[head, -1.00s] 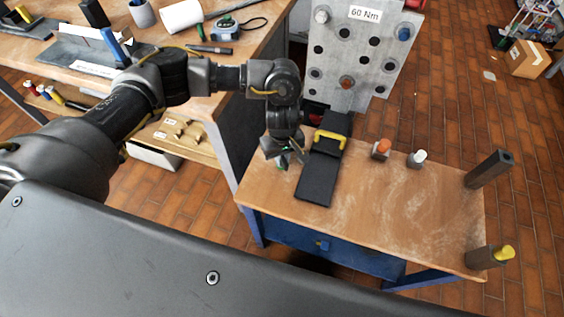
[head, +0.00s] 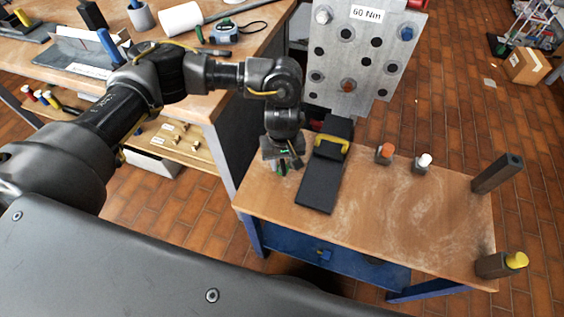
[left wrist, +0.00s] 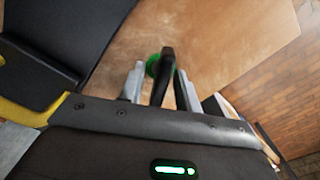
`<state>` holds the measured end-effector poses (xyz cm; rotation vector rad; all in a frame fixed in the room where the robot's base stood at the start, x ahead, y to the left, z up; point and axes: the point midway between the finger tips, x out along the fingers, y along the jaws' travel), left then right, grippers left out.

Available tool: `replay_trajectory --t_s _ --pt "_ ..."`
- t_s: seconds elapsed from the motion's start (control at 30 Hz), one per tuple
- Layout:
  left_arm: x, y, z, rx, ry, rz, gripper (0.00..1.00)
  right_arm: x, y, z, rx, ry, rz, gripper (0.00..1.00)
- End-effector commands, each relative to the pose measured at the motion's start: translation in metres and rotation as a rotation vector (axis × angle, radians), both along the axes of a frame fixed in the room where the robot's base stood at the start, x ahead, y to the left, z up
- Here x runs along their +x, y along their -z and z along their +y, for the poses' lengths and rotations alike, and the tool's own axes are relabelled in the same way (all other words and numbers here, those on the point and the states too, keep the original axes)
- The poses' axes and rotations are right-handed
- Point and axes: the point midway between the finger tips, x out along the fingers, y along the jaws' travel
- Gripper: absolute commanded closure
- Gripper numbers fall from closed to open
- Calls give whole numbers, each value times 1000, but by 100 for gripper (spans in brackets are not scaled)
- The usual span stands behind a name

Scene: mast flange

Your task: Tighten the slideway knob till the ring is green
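The slideway (head: 319,185) is a long dark bar with a yellow handle (head: 331,142), lying on the small wooden table. My left gripper (head: 283,169) points down just left of it, low over the tabletop. In the left wrist view, a black upright piece (left wrist: 166,72), seemingly the knob, stands between the two fingers of my left gripper (left wrist: 161,84). A gap shows on its left; the right finger is close to it, contact unclear. A green round part (left wrist: 152,65), perhaps the ring, shows behind it, partly hidden. My right gripper is out of view.
A grey perforated panel marked 60 Nm (head: 365,55) stands behind the table. An orange-topped piece (head: 384,153), a white-topped piece (head: 423,162) and two dark posts (head: 498,173) stand to the right. The table's middle right (head: 410,215) is clear.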

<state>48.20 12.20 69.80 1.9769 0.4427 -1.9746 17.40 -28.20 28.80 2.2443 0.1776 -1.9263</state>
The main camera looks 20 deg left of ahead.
Motion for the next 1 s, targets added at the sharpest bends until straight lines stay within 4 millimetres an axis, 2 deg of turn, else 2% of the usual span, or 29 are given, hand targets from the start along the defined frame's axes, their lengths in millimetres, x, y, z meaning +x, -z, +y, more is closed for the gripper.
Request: replay_trajectory --t_s 0.33,0.47,0.73,1.0 --pt "0 -2 0 1 -1 0 64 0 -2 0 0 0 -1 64" --pt "0 -12 0 1 0 0 64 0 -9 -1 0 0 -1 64" --pt "-1 -45 0 2 0 1 64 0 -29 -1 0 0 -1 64" --pt "-1 -49 0 1 -1 2 64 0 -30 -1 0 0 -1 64"
